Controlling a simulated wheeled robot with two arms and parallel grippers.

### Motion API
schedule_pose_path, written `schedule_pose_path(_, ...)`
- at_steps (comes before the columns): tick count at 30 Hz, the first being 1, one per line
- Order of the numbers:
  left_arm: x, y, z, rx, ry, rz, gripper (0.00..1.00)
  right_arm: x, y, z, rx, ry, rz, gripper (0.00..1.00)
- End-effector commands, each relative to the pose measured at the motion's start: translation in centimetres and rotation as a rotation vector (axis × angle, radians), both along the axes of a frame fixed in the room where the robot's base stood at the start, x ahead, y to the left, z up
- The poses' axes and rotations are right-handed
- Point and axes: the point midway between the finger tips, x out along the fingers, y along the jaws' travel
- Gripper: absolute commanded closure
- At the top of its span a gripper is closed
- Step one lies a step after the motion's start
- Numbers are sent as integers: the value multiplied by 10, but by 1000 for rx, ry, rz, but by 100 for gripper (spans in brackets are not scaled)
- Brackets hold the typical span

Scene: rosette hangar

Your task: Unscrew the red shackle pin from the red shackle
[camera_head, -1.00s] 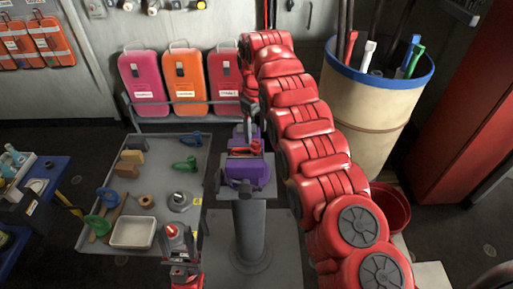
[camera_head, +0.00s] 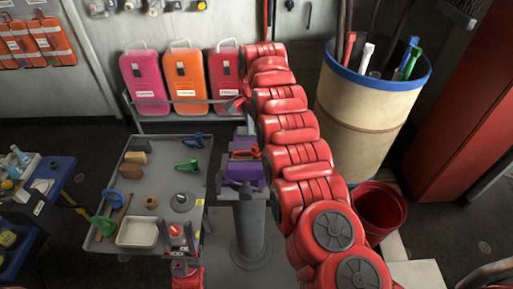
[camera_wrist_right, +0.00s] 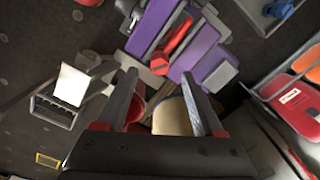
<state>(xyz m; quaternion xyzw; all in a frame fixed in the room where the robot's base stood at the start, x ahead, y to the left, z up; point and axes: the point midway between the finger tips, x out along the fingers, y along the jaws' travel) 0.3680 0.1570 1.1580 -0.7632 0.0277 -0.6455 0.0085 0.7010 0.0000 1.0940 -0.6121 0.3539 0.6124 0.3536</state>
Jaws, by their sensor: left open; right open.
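The red shackle (camera_head: 246,153) sits in the purple-jawed vise (camera_head: 240,171) on a grey pedestal, partly covered by my right arm. The right wrist view shows red shackle parts (camera_wrist_right: 175,45) between the purple vise jaws (camera_wrist_right: 200,48). I cannot clearly tell the pin from the shackle there. My right gripper (camera_wrist_right: 160,108) is open and empty, its fingers apart and pointing toward the vise, with the shackle beyond the tips. In the head view it is mostly hidden behind the arm. My left gripper (camera_head: 178,232) is open at the bottom, by the grey table's near edge, away from the shackle.
A grey table (camera_head: 160,185) left of the vise holds green tools, blocks and a white tray (camera_head: 137,232). Pink, orange and red cases (camera_head: 185,78) stand behind. A blue-rimmed barrel (camera_head: 360,110) and a red bucket (camera_head: 380,212) stand to the right.

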Motion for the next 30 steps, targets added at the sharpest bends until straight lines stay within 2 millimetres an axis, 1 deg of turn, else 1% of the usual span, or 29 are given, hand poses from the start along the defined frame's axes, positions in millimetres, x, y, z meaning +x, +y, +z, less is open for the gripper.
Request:
schedule_pose_path(3,0,0,1,0,0,0,50,0,0,0,0,0,-38,31)
schedule_pose_path(11,0,0,-2,0,0,0,50,0,0,-2,0,-1,-36,31)
schedule_pose_path(18,0,0,-19,0,0,0,50,0,-1,-20,0,-1,-35,31)
schedule_pose_path(20,0,0,-21,0,0,0,50,0,-1,-22,0,-1,-35,31)
schedule_pose_path(30,0,0,-20,0,0,0,50,0,-1,-21,0,-1,-35,31)
